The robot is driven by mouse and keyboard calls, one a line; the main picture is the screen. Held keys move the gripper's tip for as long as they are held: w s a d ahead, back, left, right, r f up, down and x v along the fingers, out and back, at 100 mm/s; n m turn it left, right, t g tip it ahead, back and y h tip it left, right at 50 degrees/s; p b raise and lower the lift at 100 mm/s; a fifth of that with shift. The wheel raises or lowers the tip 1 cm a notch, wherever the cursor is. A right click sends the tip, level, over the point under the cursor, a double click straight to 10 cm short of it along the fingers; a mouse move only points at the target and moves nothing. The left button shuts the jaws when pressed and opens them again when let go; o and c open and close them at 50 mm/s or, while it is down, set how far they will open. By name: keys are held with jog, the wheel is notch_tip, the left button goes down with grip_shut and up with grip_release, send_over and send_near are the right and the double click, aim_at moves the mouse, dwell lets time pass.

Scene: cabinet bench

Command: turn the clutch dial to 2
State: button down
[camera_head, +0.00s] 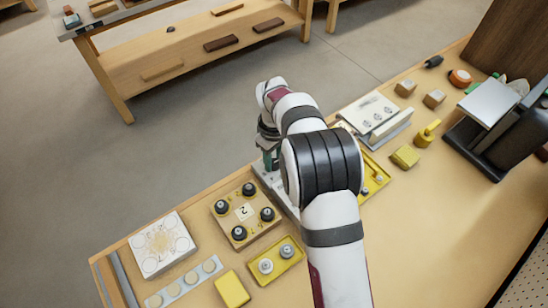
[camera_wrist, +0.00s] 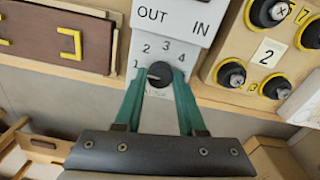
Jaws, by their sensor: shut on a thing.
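The clutch dial (camera_wrist: 160,73) is a small round black knob on a light grey panel (camera_wrist: 176,20) in the wrist view. The numbers 1, 2, 3 and 4 run in an arc around it, from lower left over the top to the right. The knob's pointer direction is too small to tell. My gripper (camera_wrist: 159,76) has its two green fingers on either side of the knob, shut on it. Lettering below the knob is partly hidden and unreadable. In the head view my gripper (camera_head: 270,160) is at the panel (camera_head: 275,188), and my arm hides the dial.
A wooden board with black knobs and a "2" card (camera_head: 244,212) stands left of the panel in the head view. A white box (camera_head: 162,244) and a yellow tray (camera_head: 275,261) are nearby. The bench's right front is clear.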

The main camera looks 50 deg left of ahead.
jog(key=m, duration=0.4)
jog(key=shift+m, duration=2.2)
jog(key=c, duration=0.5)
grip_release()
jog(key=shift+r, duration=0.1)
